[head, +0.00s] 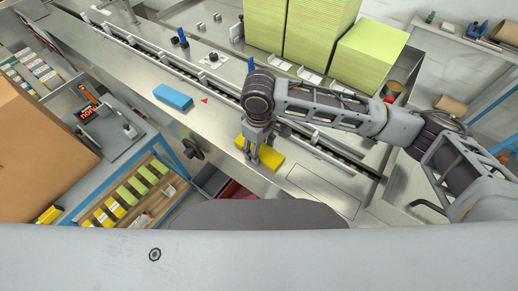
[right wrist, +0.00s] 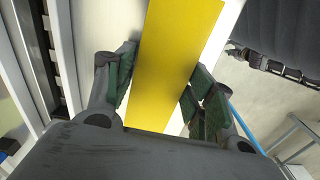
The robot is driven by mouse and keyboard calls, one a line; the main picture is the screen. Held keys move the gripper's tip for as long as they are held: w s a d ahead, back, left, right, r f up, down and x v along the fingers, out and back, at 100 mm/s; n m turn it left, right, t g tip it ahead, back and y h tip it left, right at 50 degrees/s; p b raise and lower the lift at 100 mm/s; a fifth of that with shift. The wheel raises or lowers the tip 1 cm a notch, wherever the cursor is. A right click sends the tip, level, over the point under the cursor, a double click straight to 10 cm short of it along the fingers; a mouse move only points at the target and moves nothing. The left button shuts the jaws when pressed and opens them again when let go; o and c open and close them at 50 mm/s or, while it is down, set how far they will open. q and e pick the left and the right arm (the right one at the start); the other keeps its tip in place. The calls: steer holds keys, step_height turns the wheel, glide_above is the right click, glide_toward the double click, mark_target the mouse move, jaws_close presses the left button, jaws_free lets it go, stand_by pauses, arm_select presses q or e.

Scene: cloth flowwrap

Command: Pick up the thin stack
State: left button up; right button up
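A yellow stack (head: 268,155) lies on the steel machine top in the head view, below my right gripper (head: 253,152). In the right wrist view the yellow stack (right wrist: 172,62) runs lengthwise between the two dark green finger pads of the right gripper (right wrist: 163,90). The fingers are apart, one at each side of the stack. A narrow gap shows at the pads, and I cannot tell whether either pad touches it. A blue block (head: 173,97) lies on the same top farther left. My left gripper does not show.
Tall yellow-green stacks (head: 320,30) stand behind the conveyor rail (head: 190,75). A red triangle mark (head: 204,100) is on the steel top (head: 215,122), which is clear between the blue block and yellow stack. A shelf with small packs (head: 130,195) and a cardboard box (head: 40,150) are at left.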

steer(key=shift+c, duration=1.3)
steer(key=shift+r, duration=0.15)
step_height(320, 180, up, 10)
steer(key=shift+f, duration=0.2)
